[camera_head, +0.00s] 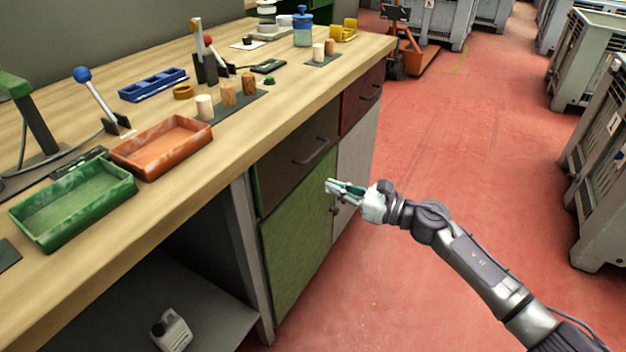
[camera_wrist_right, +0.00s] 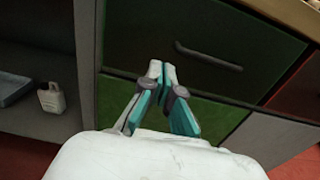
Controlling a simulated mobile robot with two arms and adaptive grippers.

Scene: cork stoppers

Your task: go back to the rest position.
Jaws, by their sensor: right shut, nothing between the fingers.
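My right gripper (camera_head: 330,187) is in front of the workbench, below the edge of its top, near the green cabinet door. In the right wrist view its fingers (camera_wrist_right: 161,68) are together with nothing between them, and the cabinet front is behind them. Cork stoppers of different shades stand on a dark mat on the bench: a pale one (camera_head: 204,107), a tan one (camera_head: 228,94) and a brown one (camera_head: 249,82). A second small mat farther back bears a pale cork (camera_head: 318,52) and a tan cork (camera_head: 330,47). My left gripper does not show.
The wooden bench (camera_head: 215,155) carries an orange tray (camera_head: 162,160), a green tray (camera_head: 75,225), a blue rack (camera_head: 152,84) and levers. A drawer handle (camera_head: 311,152) sticks out near my right gripper. Grey crates (camera_head: 600,165) line the right side. The red floor between is clear.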

